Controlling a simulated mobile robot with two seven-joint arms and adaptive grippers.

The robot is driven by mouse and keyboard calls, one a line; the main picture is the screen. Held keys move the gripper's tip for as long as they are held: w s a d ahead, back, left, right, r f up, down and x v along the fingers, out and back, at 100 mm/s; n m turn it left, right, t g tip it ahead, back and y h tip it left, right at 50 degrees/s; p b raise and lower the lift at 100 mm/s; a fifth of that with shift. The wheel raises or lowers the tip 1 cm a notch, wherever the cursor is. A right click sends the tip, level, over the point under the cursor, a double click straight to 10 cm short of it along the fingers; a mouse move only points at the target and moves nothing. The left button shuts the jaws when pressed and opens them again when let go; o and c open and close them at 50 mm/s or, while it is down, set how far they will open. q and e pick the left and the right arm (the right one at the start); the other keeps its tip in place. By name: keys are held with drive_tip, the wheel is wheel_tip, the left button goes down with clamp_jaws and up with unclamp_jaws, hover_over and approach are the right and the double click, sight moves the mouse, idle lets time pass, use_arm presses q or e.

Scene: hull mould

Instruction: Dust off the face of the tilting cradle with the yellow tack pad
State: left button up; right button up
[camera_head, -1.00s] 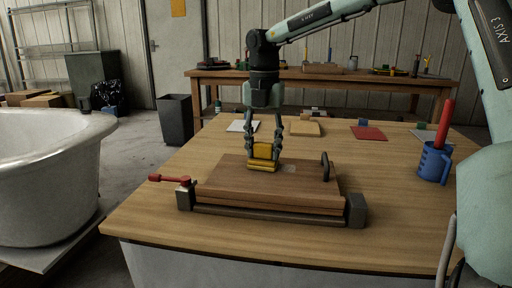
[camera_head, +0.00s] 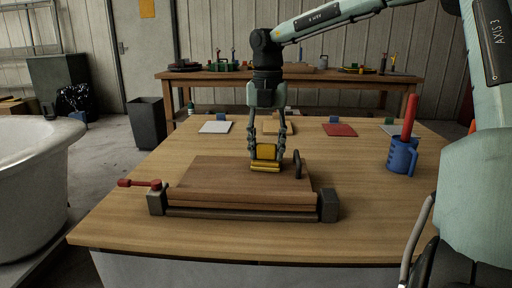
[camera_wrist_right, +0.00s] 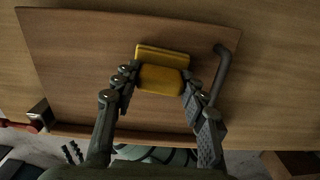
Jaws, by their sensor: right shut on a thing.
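The tilting cradle (camera_head: 225,184) is a brown wooden board in a dark metal frame at the front of the wooden table, with a red lever (camera_head: 139,183) at its left end and a dark handle near its right edge. My right gripper (camera_head: 266,158) is shut on the yellow tack pad (camera_head: 265,167) and holds it down at the board's face, towards its right side. In the right wrist view the pad (camera_wrist_right: 162,78) sits between the two fingers, near the dark handle (camera_wrist_right: 221,72). I cannot tell for sure whether it presses on the board. My left gripper is out of view.
A blue mug (camera_head: 401,157) holding a red stick stands at the right of the table. White (camera_head: 215,127) and red (camera_head: 340,130) squares lie behind the cradle. A white tub (camera_head: 35,185) stands at the left. Bare tabletop lies right of the cradle.

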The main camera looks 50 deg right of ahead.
drive_tip(key=shift+s+d, duration=0.25)
wheel_tip(320, 180, up, 7)
drive_tip(key=p, duration=0.5)
drive_tip(key=shift+r, duration=0.1)
